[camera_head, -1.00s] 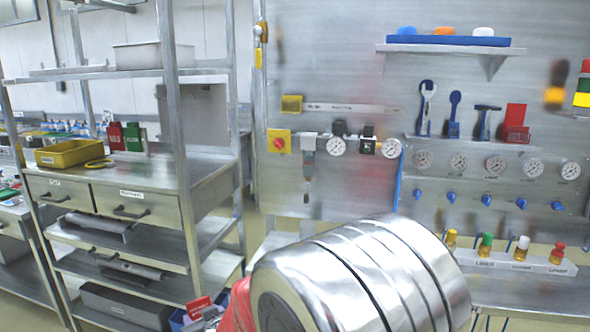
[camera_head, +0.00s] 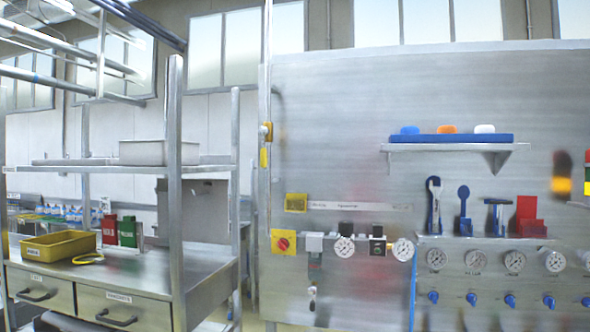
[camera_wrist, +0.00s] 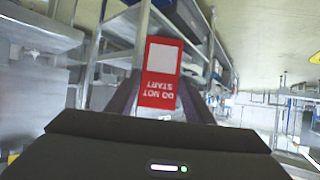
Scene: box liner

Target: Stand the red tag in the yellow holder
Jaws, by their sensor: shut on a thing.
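In the wrist view, my gripper (camera_wrist: 160,92) is shut on the red tag (camera_wrist: 158,88). The tag has a white square and the words "DO NOT START", upside down in this view. It stands out between the two dark fingers. My gripper and the tag are out of the head view. A small yellow holder-like box (camera_head: 295,202) is fixed on the metal wall panel, above a yellow plate with a red knob (camera_head: 283,243). The tag is apart from it. I cannot see inside the box.
A yellow bin (camera_head: 58,245) and a yellow loop (camera_head: 88,258) lie on the drawer bench at left, by red and green upright items (camera_head: 109,230). Gauges (camera_head: 344,247) and blue knobs (camera_head: 471,299) line the panel. A shelf (camera_head: 455,146) juts out above.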

